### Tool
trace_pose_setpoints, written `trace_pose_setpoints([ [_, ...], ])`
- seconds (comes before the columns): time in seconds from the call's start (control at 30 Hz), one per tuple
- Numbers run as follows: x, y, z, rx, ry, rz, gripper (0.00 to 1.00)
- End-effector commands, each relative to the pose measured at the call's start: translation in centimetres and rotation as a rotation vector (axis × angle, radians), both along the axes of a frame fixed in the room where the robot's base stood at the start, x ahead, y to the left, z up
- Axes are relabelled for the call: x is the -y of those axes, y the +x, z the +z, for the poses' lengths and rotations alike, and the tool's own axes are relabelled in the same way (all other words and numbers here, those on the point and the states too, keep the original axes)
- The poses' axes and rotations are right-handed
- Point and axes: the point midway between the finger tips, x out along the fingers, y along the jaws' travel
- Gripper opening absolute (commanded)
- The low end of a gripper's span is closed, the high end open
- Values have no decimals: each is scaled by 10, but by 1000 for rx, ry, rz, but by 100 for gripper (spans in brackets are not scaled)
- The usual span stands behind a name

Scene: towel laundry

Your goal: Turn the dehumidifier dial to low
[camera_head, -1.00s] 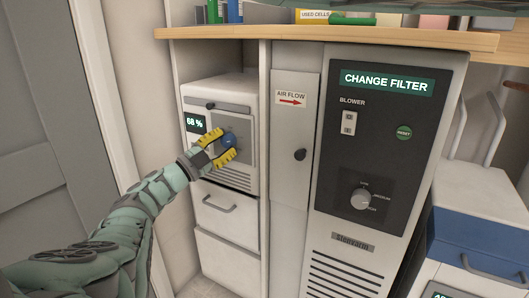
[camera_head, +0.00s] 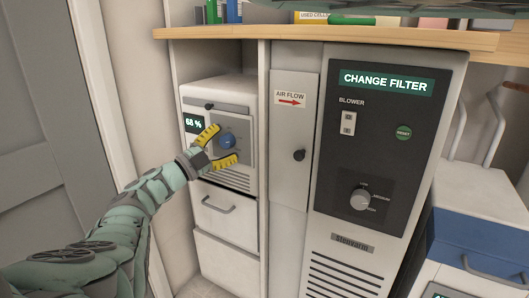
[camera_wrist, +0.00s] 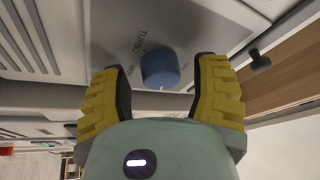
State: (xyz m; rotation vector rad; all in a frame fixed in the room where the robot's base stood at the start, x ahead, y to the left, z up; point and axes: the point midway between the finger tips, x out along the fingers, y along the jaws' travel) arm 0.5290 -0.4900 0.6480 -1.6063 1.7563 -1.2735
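A light mark shows at the dial's lower rim there. TURBO is legible on the panel; other labels are too small or hidden. My gripper (camera_head: 220,147) is open, its yellow fingers on either side of the dial, with visible gaps.
A white drawer (camera_head: 220,208) is below the dehumidifier. To the right, a divider and a narrow door with a black knob (camera_head: 299,155) stand beside the blower panel (camera_head: 400,150) with its own dial (camera_head: 361,199). A wooden shelf (camera_head: 340,38) runs above.

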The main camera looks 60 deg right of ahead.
Motion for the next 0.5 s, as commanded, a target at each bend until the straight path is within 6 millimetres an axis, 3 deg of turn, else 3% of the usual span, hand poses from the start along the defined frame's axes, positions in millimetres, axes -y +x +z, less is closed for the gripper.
trace_pose_setpoints([
  [0.33, -1, 0, 0, 0, -1, 0, 69],
  [0.5, -16, 5, -6, -2, 1, 3, 69],
])
